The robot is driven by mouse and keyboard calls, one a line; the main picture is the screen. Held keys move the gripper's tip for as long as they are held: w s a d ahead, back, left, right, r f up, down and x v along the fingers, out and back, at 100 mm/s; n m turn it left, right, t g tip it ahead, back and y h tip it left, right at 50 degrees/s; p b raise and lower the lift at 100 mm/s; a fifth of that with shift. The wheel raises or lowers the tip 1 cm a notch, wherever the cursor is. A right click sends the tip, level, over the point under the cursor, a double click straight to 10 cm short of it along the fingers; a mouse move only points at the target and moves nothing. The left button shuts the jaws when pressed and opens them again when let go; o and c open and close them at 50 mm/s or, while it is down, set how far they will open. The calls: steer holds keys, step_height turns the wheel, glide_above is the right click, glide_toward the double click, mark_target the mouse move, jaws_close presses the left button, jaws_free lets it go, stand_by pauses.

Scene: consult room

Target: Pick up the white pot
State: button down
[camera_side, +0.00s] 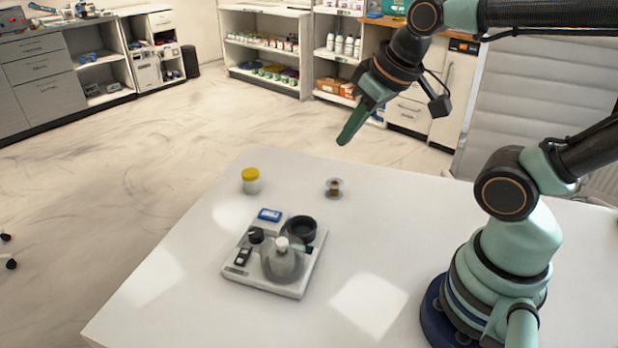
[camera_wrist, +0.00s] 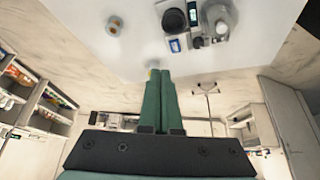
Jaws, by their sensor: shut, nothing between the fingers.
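The white pot (camera_side: 251,186) with a yellow lid stands upright on the white table, near its far left edge in the side view. In the wrist view the pot (camera_wrist: 153,63) is small, just beyond my fingertips, which partly hide it. My gripper (camera_side: 343,140) has green fingers. It is raised in the air above the far edge of the table, to the right of the pot and well apart from it. In the wrist view the fingers of my gripper (camera_wrist: 160,73) lie together, shut and empty.
A small clear jar with brown contents (camera_side: 334,188) stands right of the pot. The table's right half is largely clear around my base.

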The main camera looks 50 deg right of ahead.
steer(key=shift+c, duration=0.6)
jaws_free()
steer(key=m+g, duration=0.3)
steer(key=m, duration=0.5)
glide_above(251, 172)
steer(key=s, duration=0.2)
steer(key=s+f+x, duration=0.1)
steer(key=s+x, duration=0.1)
steer(key=x, duration=1.8)
steer(key=shift+s+f, duration=0.25)
steer(key=shift+f, duration=0.2)
